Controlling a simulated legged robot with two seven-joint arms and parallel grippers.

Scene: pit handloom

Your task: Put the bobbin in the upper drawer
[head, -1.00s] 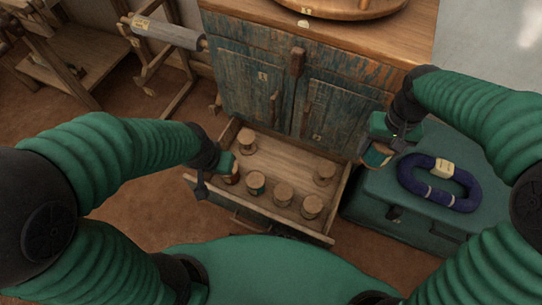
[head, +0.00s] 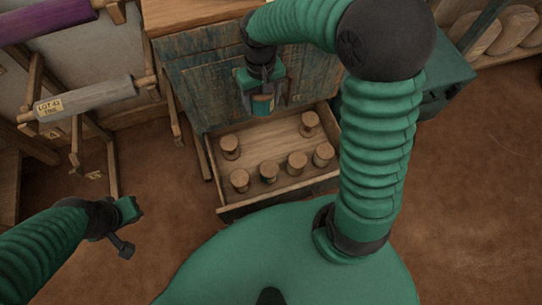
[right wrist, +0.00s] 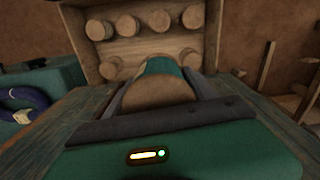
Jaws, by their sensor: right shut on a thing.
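My right gripper (head: 263,98) is shut on a bobbin (head: 263,107) with wooden ends and teal thread. It holds the bobbin above the back part of an open drawer (head: 268,143). In the right wrist view the held bobbin (right wrist: 158,92) sits between the fingers, with the drawer (right wrist: 150,47) beyond it. The drawer is pulled out from the worn blue-green cabinet (head: 205,85). Several other bobbins stand upright in it, mostly along its front, including one (head: 240,180) at the front left. My left gripper (head: 128,210) is left of the drawer, apart from it; its jaw opening is unclear.
A teal chest (head: 452,78) stands right of the cabinet, partly behind my right arm. A wooden frame with a grey labelled roller (head: 85,97) is at the left. The drawer floor is clear in the middle. Brown floor is open at the lower right.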

